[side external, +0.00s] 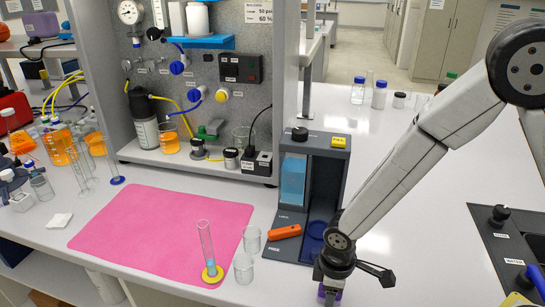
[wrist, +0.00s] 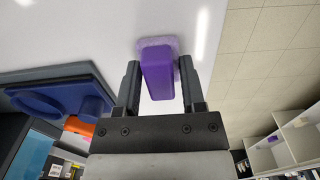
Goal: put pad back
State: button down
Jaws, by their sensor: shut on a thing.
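A purple pad (wrist: 158,72) with a paler lilac face is between the two fingers of my gripper (wrist: 158,85) in the wrist view. The pale face is toward the white bench; I cannot tell whether it touches. In the side view, my gripper (side external: 331,284) points down near the bench's front edge, in front of the dark grey stand. A little of the purple pad (side external: 330,294) shows below it. The grey stand (side external: 285,248) has a blue round holder (side external: 316,231) on its base, left of and behind my gripper. The blue holder (wrist: 45,100) also shows at left in the wrist view.
An orange-handled tool (side external: 285,232) lies on the stand's base, with a blue block (side external: 293,180) upright behind it. Two clear beakers (side external: 244,268) and a glass cylinder (side external: 207,245) stand left, by a pink mat (side external: 150,230).

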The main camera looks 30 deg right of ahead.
jog(key=shift+f, duration=0.15)
jog(key=shift+c, duration=0.9)
grip_release()
notch_tip(320, 180, up, 12)
jog(key=shift+r, duration=0.2)
dwell(0.5)
jog(key=s+d+f+m+t, duration=0.2)
jog(key=d+m, duration=0.7)
jog(key=d, duration=0.6)
jog(key=shift+s+d+t, duration=0.2)
jog(key=shift+s+t, duration=0.1)
jog(key=shift+s, duration=0.1)
